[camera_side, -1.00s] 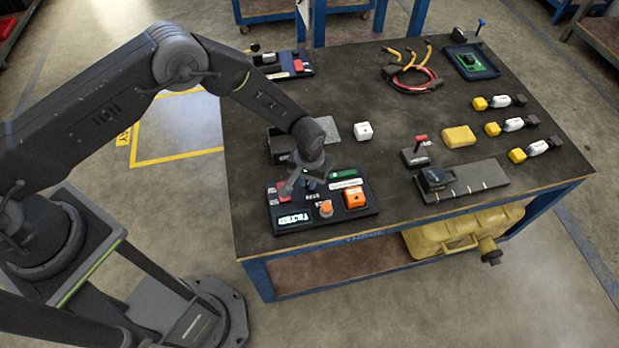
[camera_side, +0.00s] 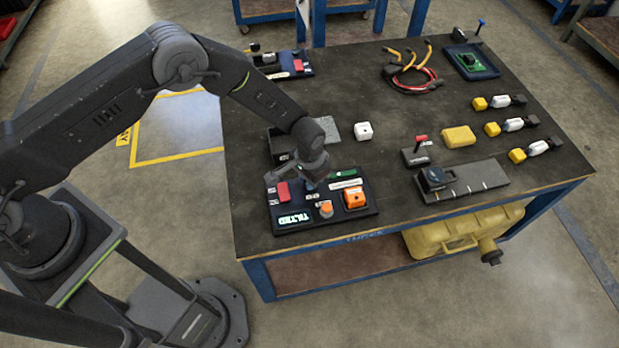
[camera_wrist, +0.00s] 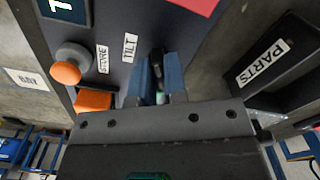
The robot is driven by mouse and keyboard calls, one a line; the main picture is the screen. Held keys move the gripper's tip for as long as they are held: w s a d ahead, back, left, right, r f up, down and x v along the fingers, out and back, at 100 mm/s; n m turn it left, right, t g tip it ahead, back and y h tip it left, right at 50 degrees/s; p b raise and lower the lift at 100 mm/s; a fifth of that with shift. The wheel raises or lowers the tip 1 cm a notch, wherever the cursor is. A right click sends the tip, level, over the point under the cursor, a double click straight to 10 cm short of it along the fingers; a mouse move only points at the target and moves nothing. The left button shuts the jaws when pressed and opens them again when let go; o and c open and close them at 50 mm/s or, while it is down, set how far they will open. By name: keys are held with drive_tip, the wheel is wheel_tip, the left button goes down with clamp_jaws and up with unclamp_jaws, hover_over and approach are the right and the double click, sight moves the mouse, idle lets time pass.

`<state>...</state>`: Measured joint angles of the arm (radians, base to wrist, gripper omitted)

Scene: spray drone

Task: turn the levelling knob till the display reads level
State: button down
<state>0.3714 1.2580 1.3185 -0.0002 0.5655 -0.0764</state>
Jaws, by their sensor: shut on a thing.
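The control panel (camera_side: 278,229) lies at the table's near left edge. Its lit display (camera_side: 294,219) reads "TILTED"; only a corner of the display (camera_wrist: 65,8) shows in the wrist view. My gripper (camera_side: 312,178) points down at the panel, over the dark levelling knob by the "TILT" label (camera_wrist: 130,47). In the wrist view my gripper (camera_wrist: 158,76) has its two bluish fingers on either side of the dark knob (camera_wrist: 156,57), shut on it. The fingers hide most of the knob.
Close by on the panel are a red switch (camera_side: 283,191), an orange knob (camera_side: 326,209) and an orange block (camera_side: 354,198). The "PARTS" bin (camera_wrist: 272,70) stands just behind the panel.

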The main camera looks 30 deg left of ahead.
drive_tip(key=c, duration=1.2)
unclamp_jaws()
drive_tip(key=shift+o, duration=0.2)
drive_tip(key=shift+r, duration=0.1)
wheel_tip(320, 180, up, 14)
drive_tip(key=shift+f, duration=0.2)
